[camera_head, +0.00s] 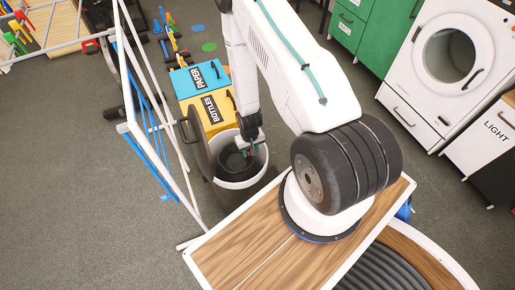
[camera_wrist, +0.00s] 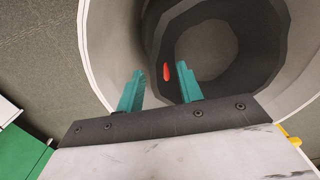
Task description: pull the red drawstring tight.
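The red drawstring shows as a short red piece (camera_wrist: 166,71) on the dark liner (camera_wrist: 205,20) inside a round bin. In the wrist view it lies just beyond my fingertips, between their lines and nearer the right finger. I cannot tell how deep it is below them. My gripper (camera_wrist: 160,86) is open, with its two teal fingers apart and nothing seen between them. In the head view my gripper (camera_head: 248,150) reaches down into the mouth of the bin (camera_head: 242,184), which has a pale rim. There the fingertips are small and partly hidden.
A dark round lid (camera_head: 196,143) stands open at the bin's left. A yellow bottles box (camera_head: 207,112) and a blue paper box (camera_head: 200,78) stand behind. A white frame with blue straps (camera_head: 150,95) is at the left.

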